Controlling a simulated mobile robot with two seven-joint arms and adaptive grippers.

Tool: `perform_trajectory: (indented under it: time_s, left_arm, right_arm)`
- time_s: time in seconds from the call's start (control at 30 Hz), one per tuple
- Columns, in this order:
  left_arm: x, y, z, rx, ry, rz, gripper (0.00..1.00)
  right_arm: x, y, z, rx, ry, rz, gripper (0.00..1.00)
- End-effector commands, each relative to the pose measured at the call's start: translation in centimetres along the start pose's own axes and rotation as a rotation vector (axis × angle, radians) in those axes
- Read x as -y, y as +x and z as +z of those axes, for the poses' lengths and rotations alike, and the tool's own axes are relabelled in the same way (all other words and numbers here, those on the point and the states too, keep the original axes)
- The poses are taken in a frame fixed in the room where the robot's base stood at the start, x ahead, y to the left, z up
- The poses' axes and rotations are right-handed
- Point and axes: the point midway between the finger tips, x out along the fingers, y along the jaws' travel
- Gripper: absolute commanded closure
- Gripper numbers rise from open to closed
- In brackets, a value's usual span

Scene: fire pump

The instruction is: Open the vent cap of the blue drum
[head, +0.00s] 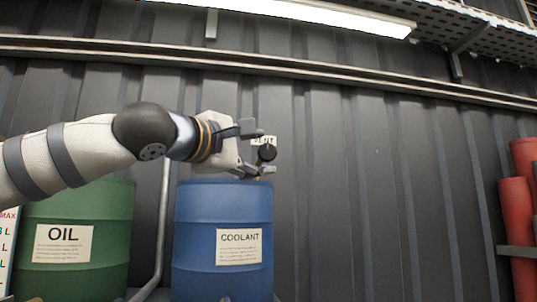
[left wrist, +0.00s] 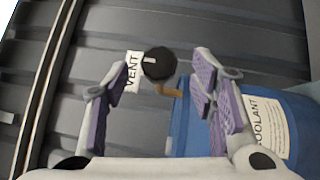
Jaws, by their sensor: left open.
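The blue drum (head: 205,220) labelled COOLANT stands in the lower middle of the head view. Its black round vent cap (head: 267,152) sits above its top, in front of a white VENT tag (head: 262,140). My left gripper (head: 262,151) is open, with its fingers above and below the cap in the head view. In the left wrist view the cap (left wrist: 158,63) is ahead of and between the open fingers, apart from both. A brass-coloured bent pipe (left wrist: 170,91) runs from the cap toward the drum (left wrist: 181,125). My right gripper is not in view.
A green drum (head: 105,200) labelled OIL stands left of the blue drum, with a grey pipe (head: 163,220) between them. Red cylinders (head: 517,230) stand at the far right. A dark ribbed wall (head: 390,200) is close behind. The space right of the blue drum looks clear.

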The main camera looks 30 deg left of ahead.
Motion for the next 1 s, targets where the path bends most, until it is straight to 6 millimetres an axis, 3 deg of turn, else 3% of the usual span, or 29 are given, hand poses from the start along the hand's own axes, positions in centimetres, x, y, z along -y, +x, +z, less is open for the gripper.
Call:
perform_trajectory:
  time_s: [0.2, 0.5, 0.73, 1.0]
  left_arm:
    - [-0.1, 3.3, 0.0, -0.001, 0.001, 0.001, 0.49]
    - [-0.1, 3.8, 0.0, 0.001, 0.001, 0.002, 0.49]
    - [-0.1, 3.8, 0.1, 0.001, 0.001, 0.002, 0.98]
    - [0.0, 3.8, 0.1, 0.002, -0.012, 0.015, 0.98]
  right_arm:
    - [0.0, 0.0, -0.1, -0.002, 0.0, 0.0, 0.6]
    - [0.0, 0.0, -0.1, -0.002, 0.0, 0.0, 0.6]
    - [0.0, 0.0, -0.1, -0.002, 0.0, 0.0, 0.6]
    - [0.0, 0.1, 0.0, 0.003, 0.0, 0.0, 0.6]
